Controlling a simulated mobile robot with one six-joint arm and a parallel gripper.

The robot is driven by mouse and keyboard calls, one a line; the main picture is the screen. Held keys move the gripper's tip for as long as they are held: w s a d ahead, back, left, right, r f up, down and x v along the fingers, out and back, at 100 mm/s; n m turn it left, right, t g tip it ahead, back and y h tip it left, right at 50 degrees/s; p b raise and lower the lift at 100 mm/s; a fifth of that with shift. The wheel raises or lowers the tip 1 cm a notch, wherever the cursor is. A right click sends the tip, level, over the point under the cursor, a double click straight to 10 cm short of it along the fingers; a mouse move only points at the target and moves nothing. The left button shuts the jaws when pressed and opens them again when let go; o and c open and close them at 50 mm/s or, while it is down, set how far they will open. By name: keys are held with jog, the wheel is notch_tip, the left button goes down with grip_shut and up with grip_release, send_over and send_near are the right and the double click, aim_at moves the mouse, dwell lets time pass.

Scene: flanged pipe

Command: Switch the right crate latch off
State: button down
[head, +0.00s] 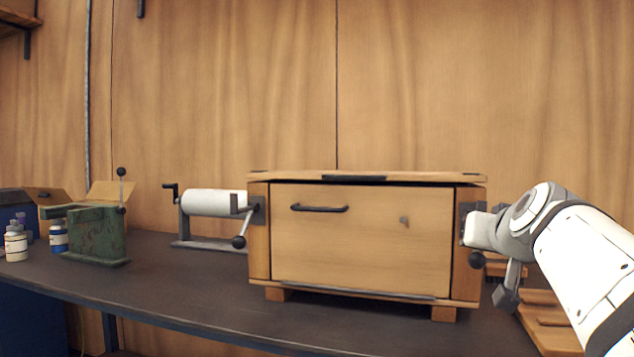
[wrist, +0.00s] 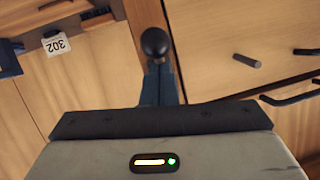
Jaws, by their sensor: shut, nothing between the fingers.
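The wooden crate (head: 360,240) stands on the dark bench, with a dark latch at each front side. The right latch shows its black ball knob (head: 476,259) low, just below my gripper (head: 476,230); its plate and lever are mostly covered. In the wrist view the knob (wrist: 155,42) sits just beyond my dark fingers (wrist: 160,85), against the crate's wooden post. My gripper is shut and empty; whether it touches the lever or knob I cannot tell. The left latch (head: 240,242) has its lever angled down and left.
The crate front has a dark handle (head: 319,208) and a small peg (head: 404,220). A white roll on a stand (head: 212,203), a green metal device (head: 98,235) and small bottles (head: 16,244) stand left. Wooden pieces (head: 545,318) lie at right, below my arm.

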jog(key=shift+d+f+b, duration=0.1)
jog(key=shift+f+b, duration=0.2)
jog(key=shift+f, duration=0.3)
jog(key=shift+r, duration=0.1)
notch_tip(320, 180, up, 11)
jog(key=p, duration=0.4)
jog(key=shift+p, duration=0.4)
